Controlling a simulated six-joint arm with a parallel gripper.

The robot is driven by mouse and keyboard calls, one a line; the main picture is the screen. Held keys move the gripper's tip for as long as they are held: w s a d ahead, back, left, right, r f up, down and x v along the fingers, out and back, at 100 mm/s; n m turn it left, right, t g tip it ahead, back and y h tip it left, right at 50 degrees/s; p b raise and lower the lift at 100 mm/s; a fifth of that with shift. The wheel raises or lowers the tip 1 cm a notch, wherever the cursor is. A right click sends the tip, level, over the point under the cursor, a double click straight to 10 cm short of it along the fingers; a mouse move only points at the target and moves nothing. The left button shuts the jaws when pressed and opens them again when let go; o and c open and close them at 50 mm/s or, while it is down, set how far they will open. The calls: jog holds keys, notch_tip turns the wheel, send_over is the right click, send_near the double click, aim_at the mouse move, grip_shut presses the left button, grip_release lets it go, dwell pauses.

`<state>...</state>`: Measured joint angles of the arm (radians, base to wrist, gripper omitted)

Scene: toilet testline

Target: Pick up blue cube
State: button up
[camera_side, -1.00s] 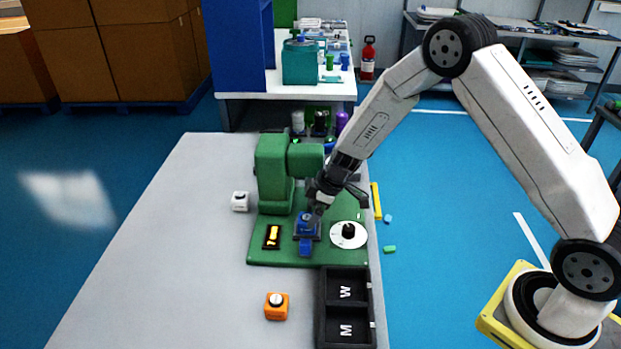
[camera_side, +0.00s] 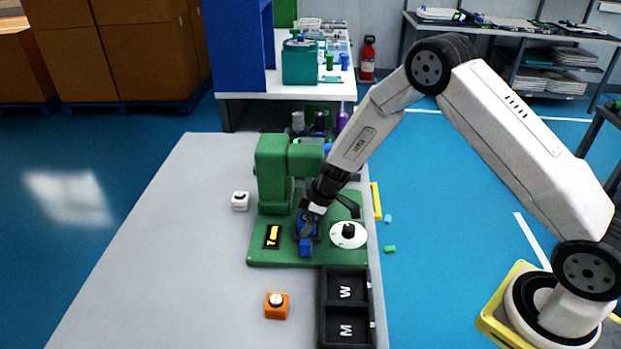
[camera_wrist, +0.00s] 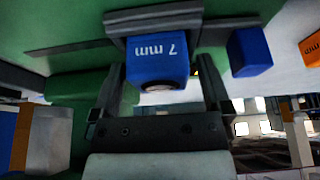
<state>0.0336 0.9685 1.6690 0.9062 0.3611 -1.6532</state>
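A narrow gap shows beside the right finger; contact on the left is unclear. A second blue block (camera_side: 305,247) stands just in front of the holder and also shows in the wrist view (camera_wrist: 250,52).
An orange cube (camera_side: 277,305) and black bins (camera_side: 346,307) stand in front. A white cube (camera_side: 240,201) stands left. The table's left side is clear.

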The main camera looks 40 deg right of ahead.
grip_shut()
jog(key=shift+r, duration=0.15)
jog(key=shift+r, duration=0.85)
jog(key=s+r, duration=1.1)
jog(key=s, duration=0.3)
jog(key=shift+d, duration=0.35)
